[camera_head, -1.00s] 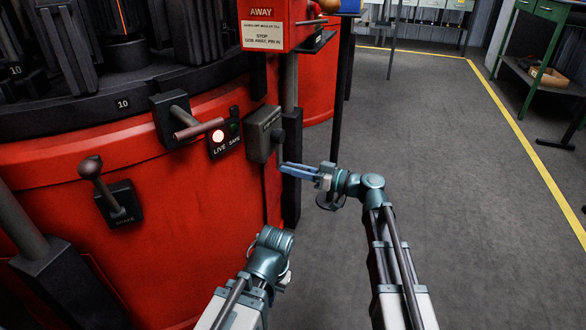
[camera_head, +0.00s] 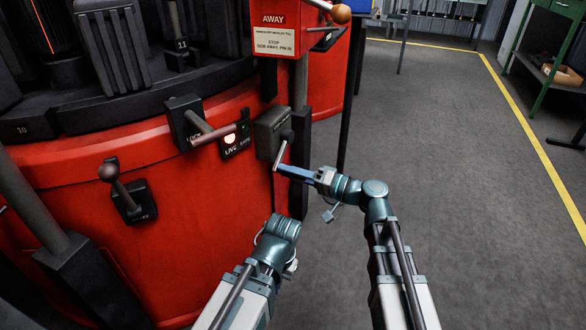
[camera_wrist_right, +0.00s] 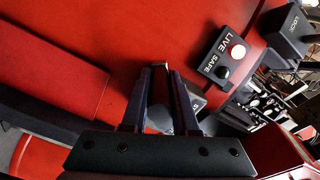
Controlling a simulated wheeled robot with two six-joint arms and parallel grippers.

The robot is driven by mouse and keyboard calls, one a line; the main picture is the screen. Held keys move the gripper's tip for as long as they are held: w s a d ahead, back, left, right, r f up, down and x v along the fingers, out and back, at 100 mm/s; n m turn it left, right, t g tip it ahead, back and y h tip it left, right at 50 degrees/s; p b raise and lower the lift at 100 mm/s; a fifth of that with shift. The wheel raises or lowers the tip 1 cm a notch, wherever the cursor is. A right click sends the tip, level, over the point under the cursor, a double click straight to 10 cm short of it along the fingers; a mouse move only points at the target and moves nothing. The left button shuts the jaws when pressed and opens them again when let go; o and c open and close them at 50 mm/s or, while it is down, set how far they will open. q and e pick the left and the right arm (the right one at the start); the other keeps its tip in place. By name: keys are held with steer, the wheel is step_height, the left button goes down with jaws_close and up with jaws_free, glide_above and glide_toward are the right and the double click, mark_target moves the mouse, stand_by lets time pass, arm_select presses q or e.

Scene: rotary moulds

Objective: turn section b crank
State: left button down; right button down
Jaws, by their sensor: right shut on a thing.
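The crank is a dark grey box (camera_head: 270,130) on the red drum's side, with a short pale arm (camera_head: 280,153) slanting down from its hub. Its lettering is too small to read. My right gripper (camera_head: 284,171) is shut at the lower end of this arm, on the crank handle. In the right wrist view the two dark fingers (camera_wrist_right: 160,98) stand close around the handle, which is mostly hidden. My left wrist is folded low in front of the drum; its fingertips are not clear.
A LIVE/SAFE lamp panel (camera_head: 236,141) has its LIVE lamp lit. A lock lever (camera_head: 213,136) and a ball-ended brake lever (camera_head: 117,182) sit to its left. A red sign box (camera_head: 283,33) is above. Grey floor (camera_head: 450,180) is clear on the right.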

mark_target(289, 140)
steer(key=shift+s+a+r+m+p, duration=0.1)
steer(key=shift+s+r+m+p, duration=0.05)
steer(key=shift+r+m+p, duration=2.6)
steer(key=shift+s+r+m+p, duration=0.15)
steer(key=shift+r+m+p, duration=2)
steer(key=shift+m, duration=1.1)
steer(key=shift+r, duration=0.25)
steer(key=shift+w, duration=0.1)
steer(key=c, duration=0.7)
jaws_free()
